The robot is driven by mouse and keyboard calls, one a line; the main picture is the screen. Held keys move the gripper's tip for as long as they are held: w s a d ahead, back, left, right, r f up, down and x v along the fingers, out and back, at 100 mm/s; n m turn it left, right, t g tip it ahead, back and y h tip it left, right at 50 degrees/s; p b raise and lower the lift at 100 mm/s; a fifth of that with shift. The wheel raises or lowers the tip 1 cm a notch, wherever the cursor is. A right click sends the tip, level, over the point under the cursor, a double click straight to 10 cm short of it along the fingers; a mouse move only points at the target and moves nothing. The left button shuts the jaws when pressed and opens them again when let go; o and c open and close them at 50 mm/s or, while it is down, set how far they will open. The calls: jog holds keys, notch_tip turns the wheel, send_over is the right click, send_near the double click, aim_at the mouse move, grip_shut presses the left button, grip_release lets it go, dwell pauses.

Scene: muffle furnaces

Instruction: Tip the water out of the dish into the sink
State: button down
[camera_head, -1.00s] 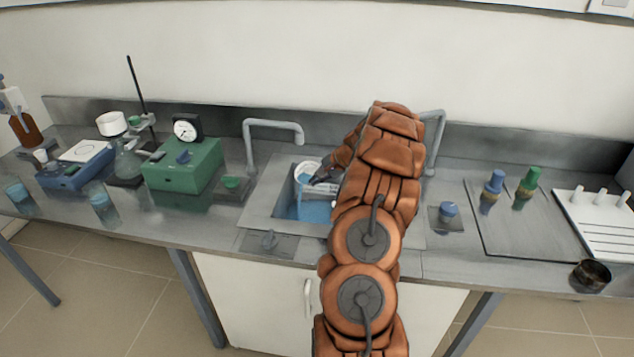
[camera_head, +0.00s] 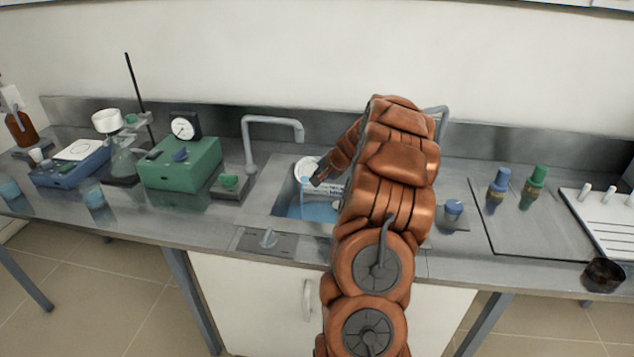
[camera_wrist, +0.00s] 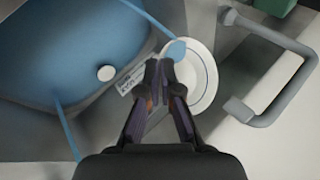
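A round white dish (camera_head: 304,165) is over the left part of the sink (camera_head: 262,212), tilted. It also shows in the wrist view (camera_wrist: 204,62), with a patch of blue water (camera_wrist: 175,50) at its left edge. My gripper (camera_wrist: 160,68) has its fingertips close together at the dish's near left rim and appears shut on it. In the head view my gripper (camera_head: 320,178) is just right of the dish, partly hidden by my arm.
A grey tap (camera_head: 270,122) arches at the sink's left; another stands behind my arm. A green device with a dial (camera_head: 180,163) is farther left. A blue-capped bottle (camera_head: 497,188) and green-capped bottle (camera_head: 533,186) stand on the right. A dark cup (camera_head: 603,275) is near the front edge.

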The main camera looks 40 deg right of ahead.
jog(key=shift+a+f+n+h+b, duration=0.1)
jog(key=shift+f+n+h+b, duration=0.25)
jog(key=shift+b, duration=0.95)
jog(key=shift+f+n+h+b, duration=0.1)
jog(key=shift+h+b, duration=0.45)
jog(key=shift+b, duration=0.7)
jog(key=shift+f+n+t+h+b, duration=0.2)
jog(key=shift+n+t+h+b, duration=0.35)
jog(key=shift+b, duration=1.8)
jog(key=shift+f+n+t+h+b, duration=0.2)
jog(key=shift+h+b, duration=0.65)
jog(key=shift+b, duration=1.5)
jog(key=shift+w+d+f+n+t+h+b, duration=0.15)
jog(key=shift+n+t+h+b, duration=0.4)
jog(key=shift+b, duration=1.95)
jog(key=shift+s+d+f+n+t+h+b, duration=0.2)
jog(key=shift+h+b, duration=0.65)
jog(key=shift+b, duration=1.6)
jog(key=shift+w+d+f+n+t+h+b, duration=0.15)
jog(key=shift+n+t+h+b, duration=0.45)
jog(key=shift+b, duration=1.9)
jog(key=shift+r+h+b, duration=0.1)
jog(key=shift+h+b, duration=0.4)
jog(key=shift+b, duration=1.15)
jog(key=shift+r+p, duration=0.25)
jog(key=shift+p, duration=0.75)
